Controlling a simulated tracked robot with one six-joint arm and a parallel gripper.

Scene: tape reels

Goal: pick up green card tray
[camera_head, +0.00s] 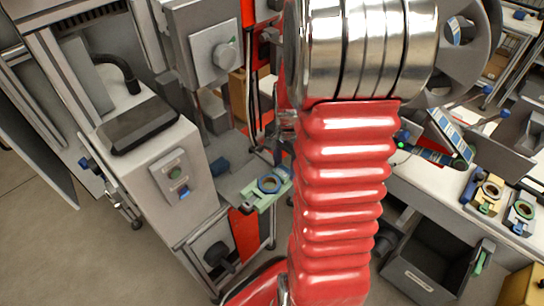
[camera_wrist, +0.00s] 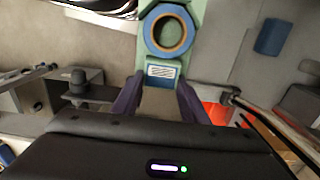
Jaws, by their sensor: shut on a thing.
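The green card tray (camera_wrist: 162,61) is in the wrist view, with a blue and tan ring (camera_wrist: 147,32) and a small white label on a blue block on it. It also shows in the head view (camera_head: 264,201), left of my red arm. My gripper (camera_wrist: 160,92) has its two dark purple fingers at either side of the tray's near end and is shut on it. In the head view my arm hides most of the gripper. I cannot tell whether the tray touches the surface below.
A grey machine cabinet (camera_head: 172,165) stands left of the tray. A dark open bin (camera_head: 428,268) is below. A blue block (camera_wrist: 272,37) lies right of the held tray.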

